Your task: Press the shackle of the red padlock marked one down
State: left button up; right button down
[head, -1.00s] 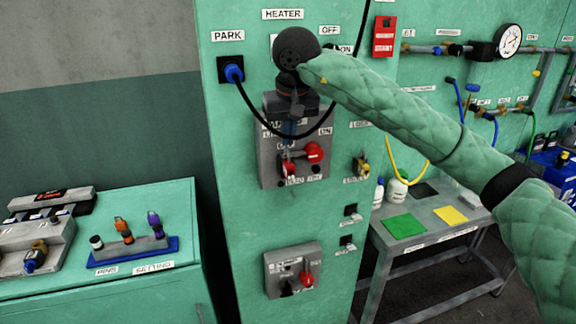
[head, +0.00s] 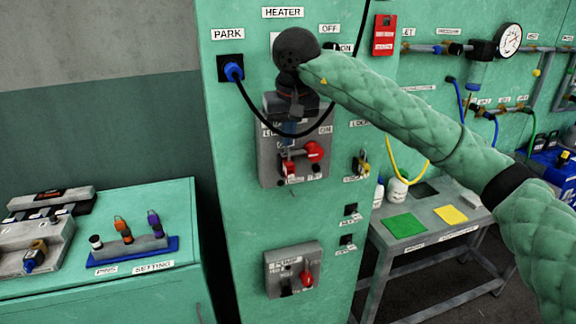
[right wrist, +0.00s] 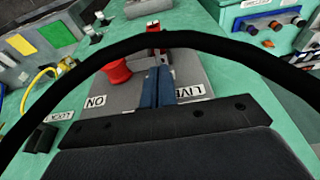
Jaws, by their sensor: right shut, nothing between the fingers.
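The red padlock (head: 288,169) hangs on the grey switch box (head: 265,172) on the green cabinet front, left of a red rotary knob (head: 314,151). It also shows in the right wrist view (right wrist: 156,28), just beyond my fingertips. Its shackle and mark are too small to make out. My right gripper (head: 290,130) is in front of the box, above the padlock, fingers together with nothing between them. The blue-grey fingers also show shut in the right wrist view (right wrist: 157,80). I cannot tell whether the tips touch the padlock. My left gripper is not in view.
A black cable runs from the blue plug (head: 234,72) and loops across my right gripper. A yellow padlock (head: 361,165) hangs to the right. A lower switch box (head: 277,277) is below. A bench (head: 150,190) with a pin rack stands left; a grey table (head: 395,240) stands right.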

aim_at(291, 165)
jog(key=shift+b+x, duration=0.65)
jog(key=shift+x, duration=0.2)
jog(key=shift+s+r, duration=0.1)
jog(key=shift+s, duration=0.15)
jog(key=shift+s+d+r, duration=0.1)
jog(key=shift+s+r, duration=0.2)
jog(key=shift+r, duration=0.35)
jog(key=shift+s+d+r, duration=0.15)
jog(key=shift+s+r, duration=0.2)
jog(key=shift+r, duration=0.3)
jog(key=shift+s+d+r, duration=0.1)
jog(key=shift+s+r, duration=0.2)
jog(key=shift+r, duration=0.35)
